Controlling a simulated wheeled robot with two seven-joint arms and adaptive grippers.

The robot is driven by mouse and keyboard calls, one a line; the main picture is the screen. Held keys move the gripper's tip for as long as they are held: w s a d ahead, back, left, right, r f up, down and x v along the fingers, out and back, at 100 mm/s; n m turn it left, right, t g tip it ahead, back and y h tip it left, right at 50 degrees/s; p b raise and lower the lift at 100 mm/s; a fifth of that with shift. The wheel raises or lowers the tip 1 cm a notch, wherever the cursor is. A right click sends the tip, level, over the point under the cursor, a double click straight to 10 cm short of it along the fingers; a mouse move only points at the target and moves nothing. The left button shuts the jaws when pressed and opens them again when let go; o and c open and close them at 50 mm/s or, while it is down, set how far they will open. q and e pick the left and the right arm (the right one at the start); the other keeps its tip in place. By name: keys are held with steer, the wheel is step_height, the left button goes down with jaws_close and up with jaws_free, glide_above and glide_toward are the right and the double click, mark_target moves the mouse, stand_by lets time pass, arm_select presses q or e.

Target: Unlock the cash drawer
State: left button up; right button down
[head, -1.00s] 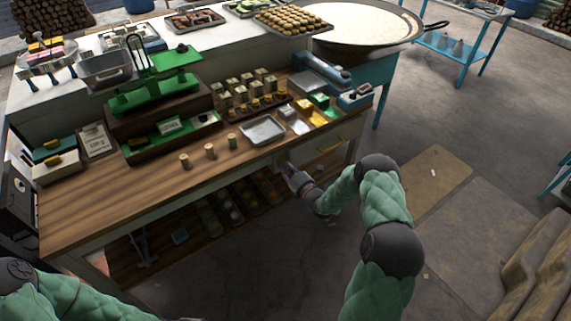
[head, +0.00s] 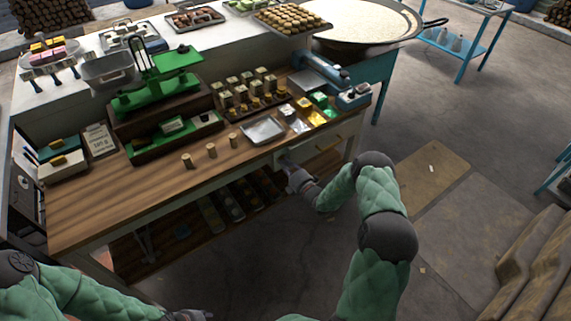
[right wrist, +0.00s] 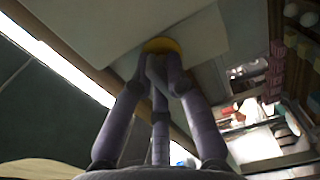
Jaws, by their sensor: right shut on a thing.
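The cash drawer (head: 325,143) is a pale front set under the wooden counter's top at its right end, and it looks closed. My right gripper (head: 286,164) is at the left part of this front. In the right wrist view my right gripper (right wrist: 158,62) has its fingers together at a yellow round piece (right wrist: 161,44) on a pale surface. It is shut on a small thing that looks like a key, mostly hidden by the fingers. My left gripper (head: 190,315) is low at the bottom edge, partly cut off, its fingers unclear.
The wooden counter (head: 120,195) holds a green scale (head: 155,85), a metal tray (head: 263,130), small wooden cylinders and several gold and silver packets. A lower shelf with goods lies beneath. A large pan (head: 365,20) stands behind. The floor on the right is open.

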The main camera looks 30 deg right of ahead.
stand_by(0.3)
steer(key=c, duration=1.5)
jaws_free()
steer(key=s, duration=0.8)
steer(key=s+d, duration=0.1)
steer(key=s, duration=0.3)
